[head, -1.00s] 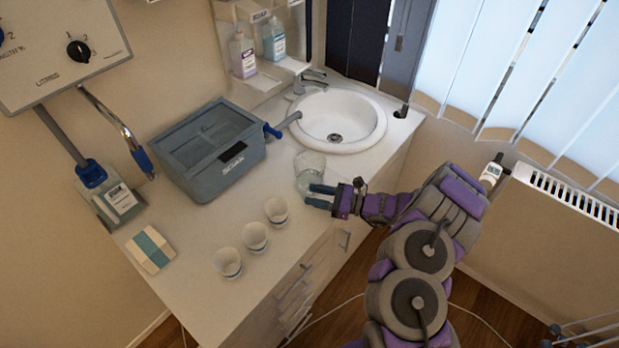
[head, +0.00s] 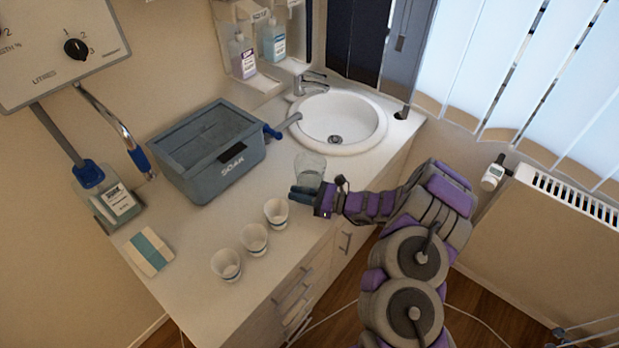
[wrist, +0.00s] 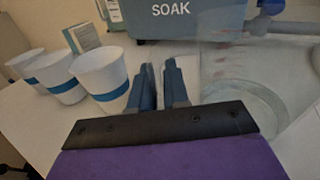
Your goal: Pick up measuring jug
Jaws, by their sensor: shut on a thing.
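The measuring jug (head: 311,168) is clear and see-through. It is upright at the counter's front, between the grey tub and the sink; I cannot tell whether it touches the counter. In the wrist view the jug (wrist: 245,95) fills the right side, large and faint. My gripper (head: 301,193) is at the jug's near side, low down. Its two blue-grey fingers (wrist: 163,90) are close together with a narrow gap, just left of the jug's round body. They are shut on part of the jug; the gripped part is too clear to make out.
Three white cups with blue bands (head: 254,240) stand in a row left of my gripper. The grey SOAK tub (head: 215,170) is behind, with a blue-tipped tap. The white sink (head: 372,125) is at the back right. A teal-and-white pack (head: 148,252) lies at the left.

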